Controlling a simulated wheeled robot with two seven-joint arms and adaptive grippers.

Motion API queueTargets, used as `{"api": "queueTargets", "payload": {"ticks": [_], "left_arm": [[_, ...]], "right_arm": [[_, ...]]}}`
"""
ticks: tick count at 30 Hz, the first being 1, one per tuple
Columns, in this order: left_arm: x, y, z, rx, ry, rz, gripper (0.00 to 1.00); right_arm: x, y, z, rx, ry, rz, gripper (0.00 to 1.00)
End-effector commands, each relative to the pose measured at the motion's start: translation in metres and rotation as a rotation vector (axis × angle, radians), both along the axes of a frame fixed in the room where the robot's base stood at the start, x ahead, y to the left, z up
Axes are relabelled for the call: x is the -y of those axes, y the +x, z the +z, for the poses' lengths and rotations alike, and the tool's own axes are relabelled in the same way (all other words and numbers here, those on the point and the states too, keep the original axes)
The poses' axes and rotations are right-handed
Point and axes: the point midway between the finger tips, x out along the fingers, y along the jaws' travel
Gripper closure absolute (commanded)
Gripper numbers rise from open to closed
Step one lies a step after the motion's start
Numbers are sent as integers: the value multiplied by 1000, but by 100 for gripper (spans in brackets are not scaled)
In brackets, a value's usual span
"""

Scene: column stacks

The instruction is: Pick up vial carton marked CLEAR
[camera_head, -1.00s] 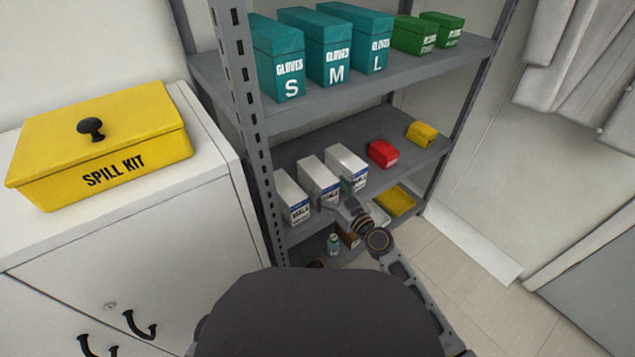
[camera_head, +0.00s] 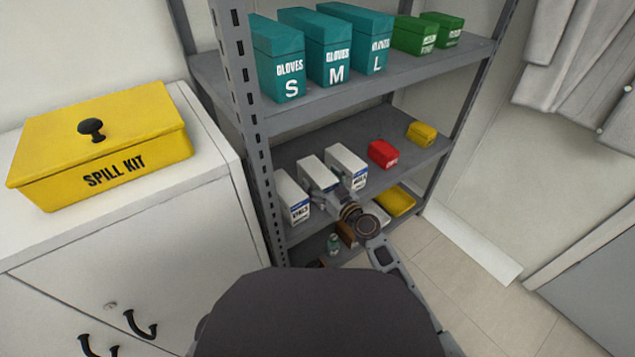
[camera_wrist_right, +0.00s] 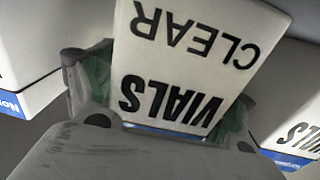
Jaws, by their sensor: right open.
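Three white vial cartons with blue bands stand in a row on the middle shelf. In the right wrist view, the carton marked VIALS CLEAR (camera_wrist_right: 190,62) fills the middle, its lettering upside down. In the head view it appears to be the middle carton (camera_head: 316,170), with its front partly hidden by my gripper. My right gripper (camera_head: 328,194) is open at this carton's front, with one green-padded finger on each side of it. I cannot tell whether the pads touch it. My left gripper is not in view.
Neighbouring white cartons stand close on the left (camera_head: 291,196) and right (camera_head: 346,165). A red box (camera_head: 382,153) and a yellow box (camera_head: 421,133) sit farther right. A yellow spill kit (camera_head: 105,150) rests on a white cabinet.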

Motion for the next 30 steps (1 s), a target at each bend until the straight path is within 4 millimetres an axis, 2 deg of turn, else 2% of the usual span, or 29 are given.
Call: {"api": "queueTargets", "payload": {"ticks": [4,17,30], "left_arm": [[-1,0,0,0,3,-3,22],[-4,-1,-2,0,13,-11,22],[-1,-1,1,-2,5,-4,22]], "right_arm": [[0,0,0,0,0,0,17],[0,0,0,0,0,0,73],[0,0,3,2,2,0,74]]}}
